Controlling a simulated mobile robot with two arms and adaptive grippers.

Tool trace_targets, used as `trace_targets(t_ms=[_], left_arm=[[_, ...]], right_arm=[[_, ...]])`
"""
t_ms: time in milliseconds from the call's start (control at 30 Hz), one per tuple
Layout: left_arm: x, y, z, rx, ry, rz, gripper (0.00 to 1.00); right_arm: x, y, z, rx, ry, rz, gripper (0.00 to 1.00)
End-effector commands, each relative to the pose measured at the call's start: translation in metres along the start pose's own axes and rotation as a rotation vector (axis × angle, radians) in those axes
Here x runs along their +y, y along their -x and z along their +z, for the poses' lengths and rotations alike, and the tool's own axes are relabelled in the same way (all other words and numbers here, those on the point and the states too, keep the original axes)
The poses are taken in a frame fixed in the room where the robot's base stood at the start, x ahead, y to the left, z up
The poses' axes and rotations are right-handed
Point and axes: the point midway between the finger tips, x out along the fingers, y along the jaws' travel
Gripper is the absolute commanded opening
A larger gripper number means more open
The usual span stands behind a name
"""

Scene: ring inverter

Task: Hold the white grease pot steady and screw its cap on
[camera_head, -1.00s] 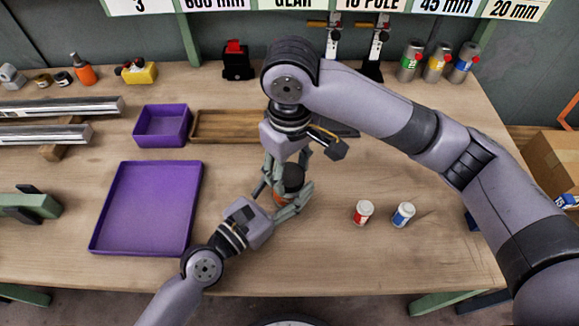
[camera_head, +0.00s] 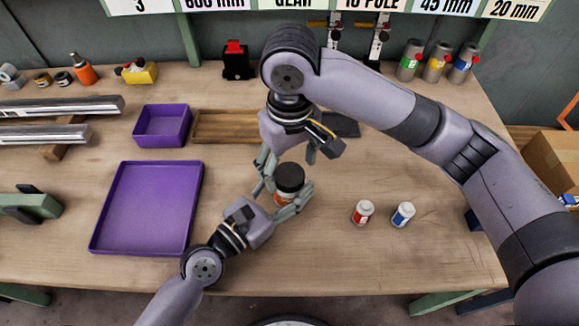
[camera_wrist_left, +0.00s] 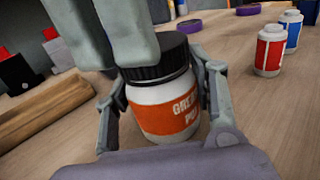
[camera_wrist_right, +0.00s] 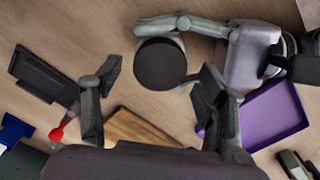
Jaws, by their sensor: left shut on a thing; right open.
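The white grease pot (camera_wrist_left: 165,107) has an orange label and stands upright on the bench. Its black ribbed cap (camera_head: 289,177) sits on top and looks level in the left wrist view (camera_wrist_left: 157,62). Whether the threads are tight cannot be told. My left gripper (camera_head: 284,197) is shut around the pot's body, one finger on each side. My right gripper (camera_head: 284,157) is open, just behind the cap and apart from it in the head view. In the right wrist view the round cap top (camera_wrist_right: 160,63) lies beyond its spread, empty fingers (camera_wrist_right: 150,92).
A red-labelled bottle (camera_head: 363,212) and a blue-labelled bottle (camera_head: 403,214) stand to the right of the pot. A large purple tray (camera_head: 148,208) lies to the left, with a small purple bin (camera_head: 162,126) and a wooden tray (camera_head: 222,126) behind. The front right bench is clear.

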Motion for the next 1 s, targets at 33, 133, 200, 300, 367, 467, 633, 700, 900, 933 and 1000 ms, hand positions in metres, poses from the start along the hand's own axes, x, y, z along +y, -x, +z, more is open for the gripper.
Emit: trace_targets(t_ms=[33,133,200,300,367,467,633,700,900,933,1000], left_arm=[[0.0,0.0,-0.001,0.001,-0.001,0.0,0.0],[0.0,0.0,-0.001,0.001,-0.001,0.0,0.0],[0.0,0.0,-0.001,0.001,-0.001,0.0,0.0],[0.0,0.0,-0.001,0.001,-0.001,0.0,0.0],[0.0,0.0,-0.001,0.001,-0.001,0.0,0.0],[0.0,0.0,-0.001,0.001,-0.001,0.0,0.0],[0.0,0.0,-0.001,0.001,-0.001,0.0,0.0],[0.0,0.0,-0.001,0.001,-0.001,0.0,0.0],[0.0,0.0,-0.001,0.001,-0.001,0.0,0.0],[0.0,0.0,-0.001,0.001,-0.001,0.0,0.0],[0.0,0.0,-0.001,0.001,-0.001,0.0,0.0]], right_arm=[[0.001,0.009,-0.001,0.004,0.0,0.003,0.67],[0.001,0.021,-0.001,0.004,0.0,0.003,0.67],[0.0,0.027,0.0,0.002,0.0,0.002,0.67],[0.0,0.03,0.0,0.0,-0.001,0.001,0.67],[0.0,0.03,0.0,-0.001,-0.001,0.0,0.67],[0.0,0.03,0.0,-0.001,-0.001,0.0,0.67],[0.0,0.03,0.0,0.0,0.02,0.0,0.65],[0.0,0.032,0.0,0.001,0.064,0.001,0.65],[0.0,0.04,-0.002,0.004,0.368,0.007,0.65],[0.0,0.042,-0.002,0.004,0.429,0.007,0.65],[0.0,0.045,-0.002,0.004,0.574,0.008,0.65]])
